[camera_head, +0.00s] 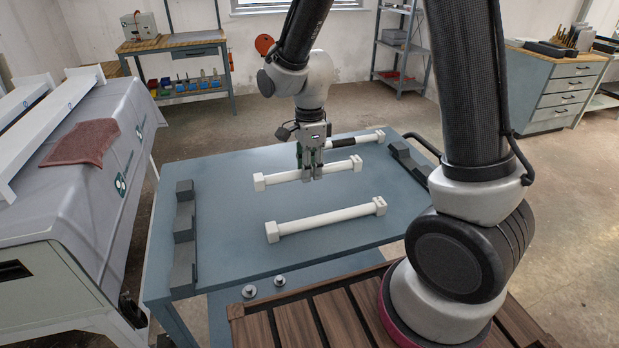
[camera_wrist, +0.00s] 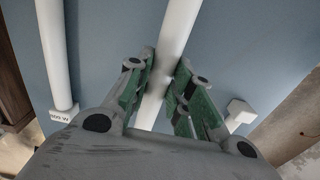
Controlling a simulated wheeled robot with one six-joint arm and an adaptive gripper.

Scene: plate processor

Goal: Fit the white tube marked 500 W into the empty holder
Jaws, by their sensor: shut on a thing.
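My gripper (camera_head: 312,174) is shut on the middle white tube (camera_head: 275,179) near its centre. In the wrist view the fingers (camera_wrist: 166,88) close on both sides of this tube (camera_wrist: 178,32); no marking on it is legible. Whether it is clear of the table I cannot tell. A front white tube (camera_head: 325,219) lies on the table nearer my base. In the wrist view the left tube (camera_wrist: 54,50) has an end label that seems to read 500 W. A back tube (camera_head: 370,137) with a dark section lies beyond. I cannot make out for certain which fixture is the empty holder.
The blue-grey table (camera_head: 235,217) bears a dark stepped block at its left (camera_head: 184,240) and another at its right (camera_head: 408,160). A machine (camera_head: 75,180) with white beams and a red cloth (camera_head: 82,142) stands left. Two small round pieces lie near the front edge.

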